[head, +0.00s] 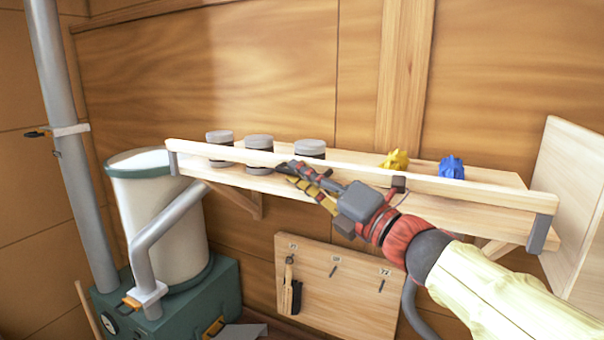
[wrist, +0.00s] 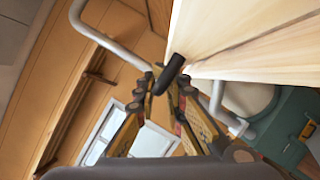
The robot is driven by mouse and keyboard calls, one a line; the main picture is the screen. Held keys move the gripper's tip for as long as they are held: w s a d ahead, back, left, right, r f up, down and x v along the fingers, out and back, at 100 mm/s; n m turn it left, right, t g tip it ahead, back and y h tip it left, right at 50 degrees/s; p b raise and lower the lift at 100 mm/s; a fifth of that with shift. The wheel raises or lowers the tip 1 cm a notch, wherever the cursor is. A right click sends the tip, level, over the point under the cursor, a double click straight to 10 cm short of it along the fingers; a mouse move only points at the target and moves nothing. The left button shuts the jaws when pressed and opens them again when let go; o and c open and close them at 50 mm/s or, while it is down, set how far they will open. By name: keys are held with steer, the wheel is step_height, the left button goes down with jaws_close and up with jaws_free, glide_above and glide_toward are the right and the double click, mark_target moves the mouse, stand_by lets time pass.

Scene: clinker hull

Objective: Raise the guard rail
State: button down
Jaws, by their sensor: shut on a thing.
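The guard rail (head: 480,187) is a long pale wooden bar along the front of the wooden shelf (head: 515,212). Grey end brackets (head: 540,233) hold it, and it sits a little above the shelf's front edge. My gripper (head: 291,171) reaches in from the right, in front of the rail, with its fingers pointing left. In the wrist view my gripper (wrist: 170,84) is shut on a short dark handle (wrist: 171,72), which lies beside a pale wooden edge. The fingers hide part of the rail and shelf front in the head view.
Several items stand on the shelf: grey-lidded jars (head: 258,153), a yellow spiky object (head: 396,160) and a blue one (head: 452,167). A white drum (head: 155,215) on a green base and a grey pipe (head: 68,150) stand left. A tool board (head: 335,290) hangs below.

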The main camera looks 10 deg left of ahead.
steer(key=c, duration=2.1)
jaws_free()
steer(key=shift+r, duration=0.2)
steer(key=shift+o, duration=0.9)
steer(key=shift+f, duration=0.15)
steer(key=v, duration=1.2)
steer(key=shift+f, duration=0.1)
